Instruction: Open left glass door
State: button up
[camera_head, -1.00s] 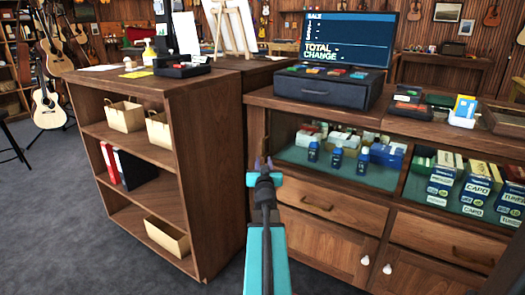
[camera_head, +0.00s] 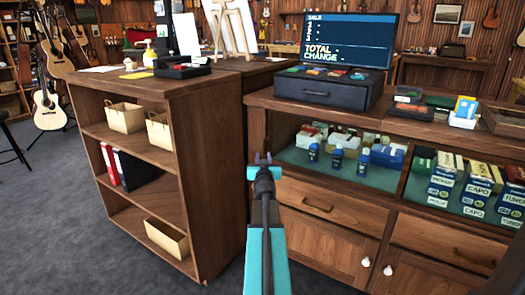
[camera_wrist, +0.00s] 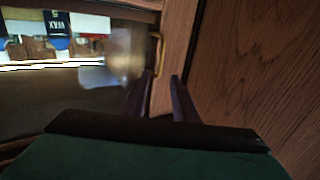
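The left glass door (camera_head: 345,180) closes the left display compartment of the wooden counter, with small bottles and boxes behind it. In the wrist view its glass (camera_wrist: 90,100) fills the left side and looks shut. A brass handle (camera_wrist: 156,55) stands on the wooden strip beside the glass. My gripper (camera_head: 263,158) is in front of the counter's left end. In the wrist view my gripper (camera_wrist: 163,76) is open, its two dark fingers pointing at the handle, which lies just beyond the tips. I cannot tell whether they touch it. The handle is not clear in the head view.
A wooden shelf unit (camera_head: 215,150) stands close on the left, its side panel near my gripper. Drawers (camera_head: 325,205) and lower cupboards lie below the glass. A cash drawer (camera_head: 325,90) and screen (camera_head: 348,40) stand on top. Floor (camera_head: 60,215) is clear at left.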

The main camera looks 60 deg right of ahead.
jog(key=x, duration=0.8)
jog(key=shift+w+d, duration=0.2)
jog(key=shift+d, duration=0.1)
dwell(0.4)
grip_shut()
jog(key=shift+a, duration=0.1)
dwell(1.2)
